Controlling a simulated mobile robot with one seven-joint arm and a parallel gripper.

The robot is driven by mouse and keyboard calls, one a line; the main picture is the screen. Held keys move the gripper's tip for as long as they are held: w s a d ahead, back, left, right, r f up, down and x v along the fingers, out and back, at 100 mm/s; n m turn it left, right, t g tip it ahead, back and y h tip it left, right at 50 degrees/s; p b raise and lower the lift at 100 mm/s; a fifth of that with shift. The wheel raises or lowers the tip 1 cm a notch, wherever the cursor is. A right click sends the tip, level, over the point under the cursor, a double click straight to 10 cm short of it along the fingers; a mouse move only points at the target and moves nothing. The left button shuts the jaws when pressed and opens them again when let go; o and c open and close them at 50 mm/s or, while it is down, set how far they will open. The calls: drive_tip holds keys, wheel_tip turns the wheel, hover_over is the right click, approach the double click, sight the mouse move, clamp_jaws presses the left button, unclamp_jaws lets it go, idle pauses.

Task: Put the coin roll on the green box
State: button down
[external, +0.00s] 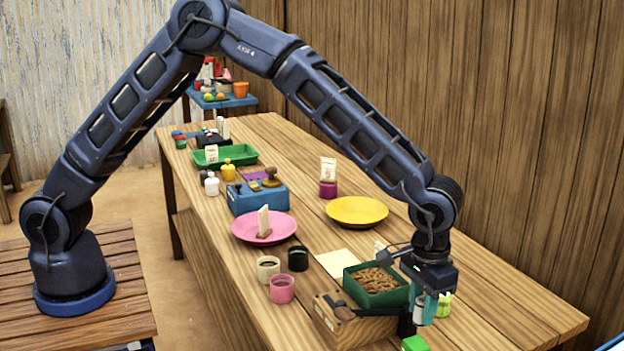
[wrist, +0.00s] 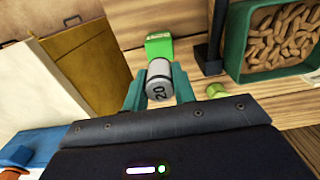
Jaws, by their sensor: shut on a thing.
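My gripper (external: 425,306) is shut on the coin roll (wrist: 159,80), a grey-white cylinder marked 20, held between the teal fingers in the wrist view. In the external view the coin roll (external: 419,310) is partly hidden by a finger. A small bright green box (external: 415,344) is at the table's near end, below my gripper and cut off by the picture's edge. In the wrist view the green box (wrist: 158,44) shows just beyond the coin roll, on the wood. The coin roll overlaps its near edge in that view; I cannot tell whether they touch.
A dark green tray of peanuts (external: 350,284) stands left of my gripper, behind a wooden box (external: 345,322) with a black handle. A light green object (external: 444,304) is just right of my gripper. Cups, plates and a blue box (external: 257,197) stand farther back. The table's right side is bare.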

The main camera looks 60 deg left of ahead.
sight(420, 326)
drive_tip(key=shift+f, duration=2.35)
drive_tip(key=shift+f, duration=0.1)
drive_tip(key=c, duration=1.1)
unclamp_jaws()
drive_tip(key=shift+c, duration=0.2)
